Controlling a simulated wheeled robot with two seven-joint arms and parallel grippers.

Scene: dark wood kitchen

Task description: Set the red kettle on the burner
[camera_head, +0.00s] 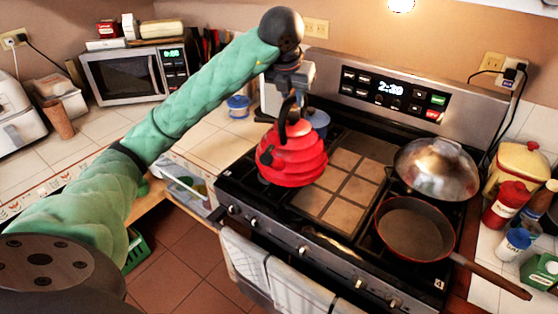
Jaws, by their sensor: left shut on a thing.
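The red kettle (293,160) is a ribbed, rounded kettle with a dark handle, in the middle of the head view. My left gripper (290,95) is above it and shut on its dark handle. The kettle appears upright over the left part of the stove (330,215), near the left burners. I cannot tell whether its base touches the grate, and the burner under it is hidden. My right gripper is not in view.
A blue pot (317,121) stands close behind the kettle. A tan tiled griddle (343,186) fills the stove's middle. A domed metal lid (437,168) and a frying pan (416,230) occupy the right burners. Towels (290,285) hang in front.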

